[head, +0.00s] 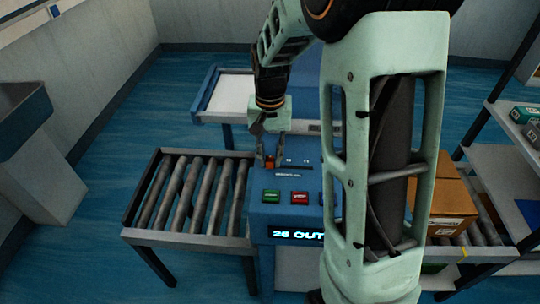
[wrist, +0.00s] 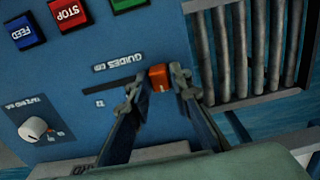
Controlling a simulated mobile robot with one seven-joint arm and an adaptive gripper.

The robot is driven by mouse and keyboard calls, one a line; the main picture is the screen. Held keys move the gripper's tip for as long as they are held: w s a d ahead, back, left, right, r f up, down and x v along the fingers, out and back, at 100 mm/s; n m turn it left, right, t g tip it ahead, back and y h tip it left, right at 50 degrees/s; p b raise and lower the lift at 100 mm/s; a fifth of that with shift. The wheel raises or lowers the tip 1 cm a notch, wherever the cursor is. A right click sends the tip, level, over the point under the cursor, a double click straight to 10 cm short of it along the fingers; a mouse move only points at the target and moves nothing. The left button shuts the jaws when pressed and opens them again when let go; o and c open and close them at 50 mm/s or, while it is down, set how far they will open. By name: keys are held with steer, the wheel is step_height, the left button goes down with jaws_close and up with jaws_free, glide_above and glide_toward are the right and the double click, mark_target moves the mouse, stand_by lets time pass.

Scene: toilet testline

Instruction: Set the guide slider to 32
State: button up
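The guide slider's orange knob (wrist: 158,77) sits at one end of the visible dark slot (wrist: 112,86) under the "GUIDES cm" label in the wrist view. It also shows on the blue console top in the head view (head: 269,162). My gripper (wrist: 160,80) reaches down with one fingertip on each side of the knob. The fingertips are very close to it, but I cannot tell whether both touch it. In the head view my gripper (head: 270,153) is over the console. The display (head: 297,234) reads "28 OUT", and my arm hides anything further right.
Green (head: 271,196) and red (head: 300,198) buttons sit near the slider; a blue FEED button (wrist: 25,33) and a white knob (wrist: 33,129) show in the wrist view. A roller conveyor (head: 190,195) lies left. A cardboard box (head: 450,205) stands right, beyond my arm.

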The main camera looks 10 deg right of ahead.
mark_target(309, 168)
jaws_close()
steer(key=s+d, duration=0.1)
steer(key=d, duration=0.2)
steer(key=s+d, duration=0.1)
steer(key=d, duration=0.2)
steer(key=s+d+b, duration=0.1)
steer(key=d, duration=0.3)
steer(key=shift+s, duration=0.1)
steer(key=o, duration=0.5)
jaws_free()
steer(key=shift+d, duration=0.1)
steer(key=shift+r, duration=0.2)
step_height(309, 168, up, 12)
steer(key=shift+f, duration=0.15)
